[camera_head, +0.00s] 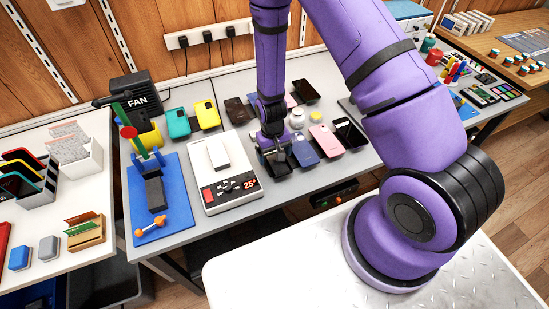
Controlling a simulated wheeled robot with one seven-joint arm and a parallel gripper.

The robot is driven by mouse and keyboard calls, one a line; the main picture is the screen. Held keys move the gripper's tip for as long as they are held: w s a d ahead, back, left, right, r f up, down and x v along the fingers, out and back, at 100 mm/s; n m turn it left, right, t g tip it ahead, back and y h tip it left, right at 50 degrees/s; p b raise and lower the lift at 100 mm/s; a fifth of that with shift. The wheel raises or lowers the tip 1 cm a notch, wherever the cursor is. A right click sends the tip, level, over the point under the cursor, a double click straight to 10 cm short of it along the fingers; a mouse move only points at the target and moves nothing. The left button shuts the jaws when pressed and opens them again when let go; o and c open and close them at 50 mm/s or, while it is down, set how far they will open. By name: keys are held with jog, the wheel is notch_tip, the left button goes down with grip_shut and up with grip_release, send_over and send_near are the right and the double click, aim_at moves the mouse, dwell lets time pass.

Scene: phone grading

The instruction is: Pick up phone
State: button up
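Several phones lie on the grey table (275,200). They include a teal phone (178,123), a yellow phone (207,115), a brown phone (236,110), a blue phone (304,151), a pink phone (326,141), a black phone with a white edge (350,133) and a dark phone (306,91) farther back. A dark phone-like slab (155,193) lies on the blue mat (176,220). My gripper (273,163) points down low over the table, just left of the blue phone. Its fingers are small and dark, so I cannot tell whether they are open or hold something.
A white device with a red "25" display (229,195) stands left of my gripper. A black FAN box (137,92) and a green stick (135,140) are at the left.

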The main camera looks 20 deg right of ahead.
jog(key=c, duration=0.7)
jog(key=shift+r, duration=0.1)
